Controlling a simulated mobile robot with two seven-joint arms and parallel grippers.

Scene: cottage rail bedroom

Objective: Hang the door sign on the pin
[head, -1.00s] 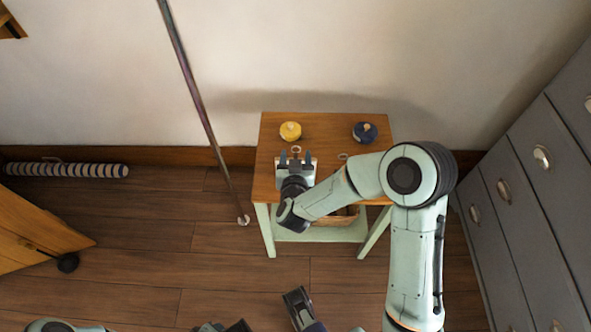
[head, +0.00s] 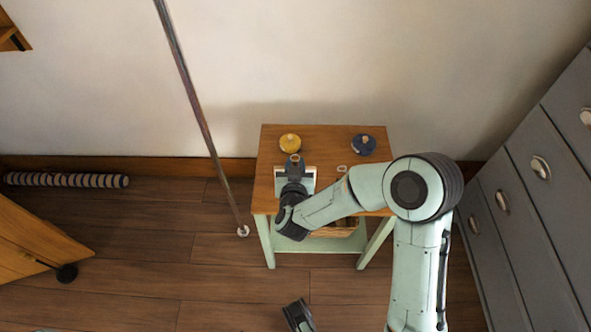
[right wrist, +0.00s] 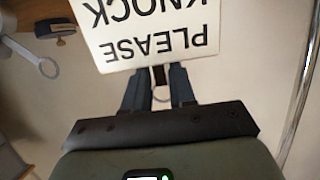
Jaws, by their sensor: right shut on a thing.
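The door sign (right wrist: 150,32) is a white plate reading "PLEASE KNOCK", upside down in the right wrist view. My right gripper (right wrist: 160,80) is shut on the sign at this edge. In the head view the right gripper (head: 293,161) is over the left part of the small table, with the white sign (head: 310,178) partly hidden under it. I cannot tell whether the sign touches the tabletop. A dark part at the bottom edge (head: 298,314) may be my left gripper; its jaws are unclear. I cannot make out the pin.
The small table (head: 325,136) bears a yellow round thing (head: 290,143), a blue one (head: 363,145) and a loose pale ring (head: 342,168). A thin rod (head: 200,115) leans left of it. Grey drawers (head: 530,210) stand right, a wooden piece (head: 35,240) left.

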